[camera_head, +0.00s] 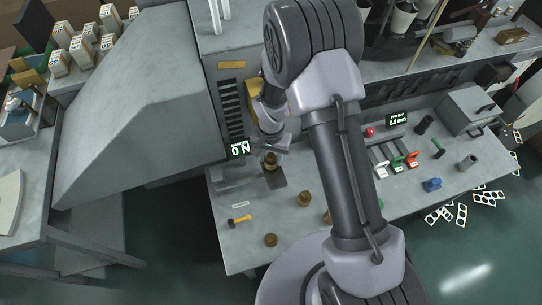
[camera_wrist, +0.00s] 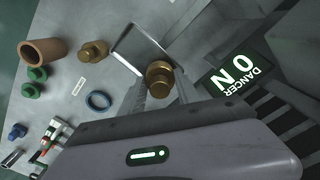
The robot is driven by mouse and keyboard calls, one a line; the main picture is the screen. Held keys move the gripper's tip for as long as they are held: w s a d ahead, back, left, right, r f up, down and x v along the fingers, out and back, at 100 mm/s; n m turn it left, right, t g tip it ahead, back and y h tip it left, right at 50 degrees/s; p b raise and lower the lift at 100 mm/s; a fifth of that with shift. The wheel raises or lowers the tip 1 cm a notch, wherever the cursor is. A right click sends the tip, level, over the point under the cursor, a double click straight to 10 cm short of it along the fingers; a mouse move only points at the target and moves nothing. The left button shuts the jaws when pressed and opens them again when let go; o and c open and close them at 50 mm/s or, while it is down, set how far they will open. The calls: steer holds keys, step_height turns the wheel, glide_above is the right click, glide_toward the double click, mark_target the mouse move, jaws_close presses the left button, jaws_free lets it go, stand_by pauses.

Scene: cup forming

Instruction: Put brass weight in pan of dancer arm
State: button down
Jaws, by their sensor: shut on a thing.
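My gripper (camera_head: 271,151) is shut on a brass weight (camera_wrist: 159,80), which sits between the two fingers in the wrist view. The same held weight (camera_head: 270,164) shows under the gripper in the head view. A square metal plate (camera_wrist: 128,47), which looks like the dancer arm's pan, lies just beside and below the weight; it also shows in the head view (camera_head: 279,182). I cannot tell whether the weight touches it. The dancer display (camera_wrist: 238,76) reads 0 N. Another brass weight (camera_wrist: 93,53) stands on the bench apart from the plate.
A blue ring (camera_wrist: 98,100), a brown cylinder (camera_wrist: 42,52) and green parts (camera_wrist: 35,75) lie near. The machine housing (camera_head: 215,85) rises beside the gripper.

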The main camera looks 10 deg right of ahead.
mark_target(271, 155)
steer(key=shift+f+b, duration=0.85)
steer(key=shift+f, duration=0.1)
stand_by(0.6)
steer(key=shift+c, duration=1.5)
jaws_free()
steer(key=shift+r+p, duration=2.55)
steer(key=shift+r, duration=1.5)
steer(key=shift+f, duration=0.1)
